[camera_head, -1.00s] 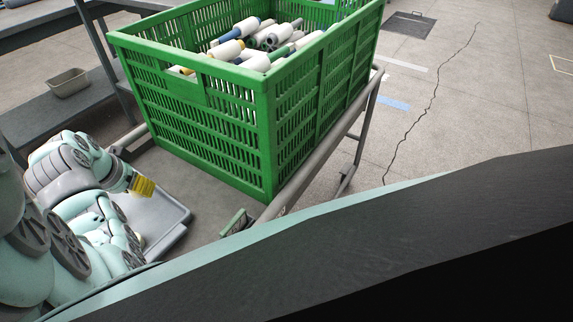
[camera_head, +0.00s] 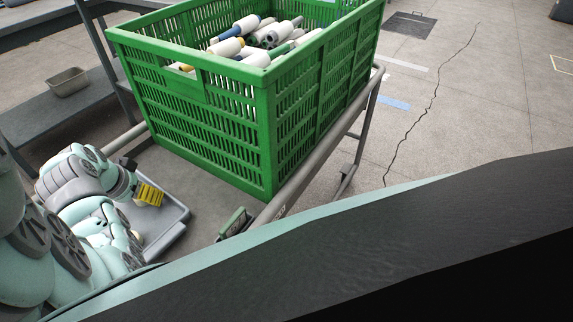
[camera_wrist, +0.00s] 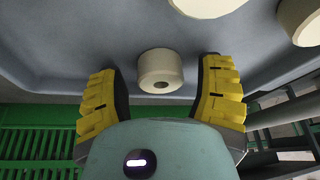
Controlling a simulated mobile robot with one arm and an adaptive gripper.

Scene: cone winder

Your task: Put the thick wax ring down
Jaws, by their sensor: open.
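A thick cream ring with a small dark hole, seemingly the wax ring (camera_wrist: 160,70), is at the grey tray's surface in the wrist view. My gripper (camera_wrist: 161,82) is open, with one yellow finger on each side of this ring and a visible gap to each. The grey tray (camera_head: 186,213) lies on the cart beside the green crate in the head view. There my gripper (camera_head: 149,195) shows as a yellow finger over the tray, and my arm hides much of the tray. The ring cannot be made out in the head view.
Two more cream round pieces, one at the top (camera_wrist: 208,5) and one at the right (camera_wrist: 301,20), are in the wrist view. A tall green crate (camera_head: 205,125) with several yarn cones stands right behind the tray. A metal cart rail (camera_head: 300,178) runs along its right side.

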